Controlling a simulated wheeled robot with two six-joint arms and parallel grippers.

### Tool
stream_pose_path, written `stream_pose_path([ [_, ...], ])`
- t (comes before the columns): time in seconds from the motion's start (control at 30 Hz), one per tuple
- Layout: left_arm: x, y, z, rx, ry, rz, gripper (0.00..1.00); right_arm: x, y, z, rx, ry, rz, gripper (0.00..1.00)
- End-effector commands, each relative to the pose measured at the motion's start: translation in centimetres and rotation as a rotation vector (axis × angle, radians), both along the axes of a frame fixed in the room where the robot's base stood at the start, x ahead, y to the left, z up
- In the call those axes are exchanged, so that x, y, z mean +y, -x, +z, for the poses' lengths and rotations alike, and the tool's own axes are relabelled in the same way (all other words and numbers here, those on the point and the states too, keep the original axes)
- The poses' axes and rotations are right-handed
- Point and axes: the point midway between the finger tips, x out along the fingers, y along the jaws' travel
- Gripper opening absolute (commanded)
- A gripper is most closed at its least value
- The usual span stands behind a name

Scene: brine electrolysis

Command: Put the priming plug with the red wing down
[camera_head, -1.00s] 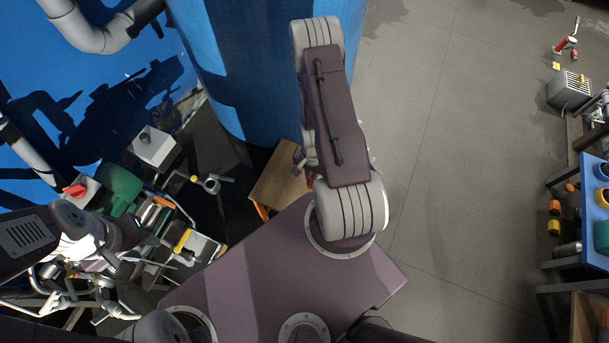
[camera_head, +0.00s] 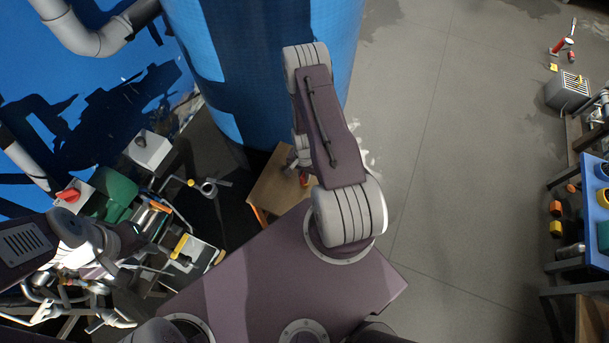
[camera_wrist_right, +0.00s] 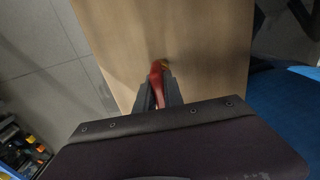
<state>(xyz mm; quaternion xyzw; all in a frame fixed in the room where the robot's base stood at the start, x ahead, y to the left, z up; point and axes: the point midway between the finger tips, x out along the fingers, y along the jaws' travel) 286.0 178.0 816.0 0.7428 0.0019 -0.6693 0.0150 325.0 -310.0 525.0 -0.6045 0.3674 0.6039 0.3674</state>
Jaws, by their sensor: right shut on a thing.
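My right gripper (camera_wrist_right: 158,92) is shut on the red wing (camera_wrist_right: 156,72) of the priming plug, over a pale wooden tabletop (camera_wrist_right: 200,30). A small brassy bit shows at the wing's far end. I cannot tell whether the plug touches the wood. In the head view the red wing (camera_head: 304,179) shows as a small patch over the small wooden table (camera_head: 270,190), and my forearm hides most of the gripper. My left gripper (camera_head: 135,240) is at the left among the pipework, and its fingers are not clear.
A large blue tank (camera_head: 270,70) stands just behind the small table. Pipework with a yellow-handled valve (camera_head: 181,245) and a red knob (camera_head: 68,196) fills the lower left. Open grey floor (camera_head: 450,150) lies to the right, with a blue rack (camera_head: 597,210) at the far right.

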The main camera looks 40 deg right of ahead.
Motion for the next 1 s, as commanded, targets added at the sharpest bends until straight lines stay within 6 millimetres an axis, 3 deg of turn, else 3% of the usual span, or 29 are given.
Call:
stream_pose_path([
  [0.03,0.0,0.0,-0.2,0.0,0.0,0.0,0.36,0.0,0.0,-0.2,0.0,0.0,0.0,0.15],
  [0.1,0.0,0.0,-0.1,0.0,0.0,0.0,0.36,0.0,0.0,-0.1,0.0,0.0,0.0,0.34],
  [0.47,0.0,0.0,0.4,0.0,0.0,0.0,0.36,0.0,0.0,0.6,0.0,0.0,0.0,0.34],
  [0.57,0.0,0.0,0.9,0.0,0.0,0.0,0.36,0.0,-0.1,2.4,-0.001,0.0,0.0,0.34],
  [0.8,0.0,0.0,2.4,0.0,0.0,0.0,0.36,-0.1,-0.1,8.7,-0.004,0.001,0.0,0.34],
  [1.0,0.0,0.0,3.0,0.0,0.0,0.0,0.36,0.0,0.0,11.8,-0.001,0.0,0.0,0.34],
])
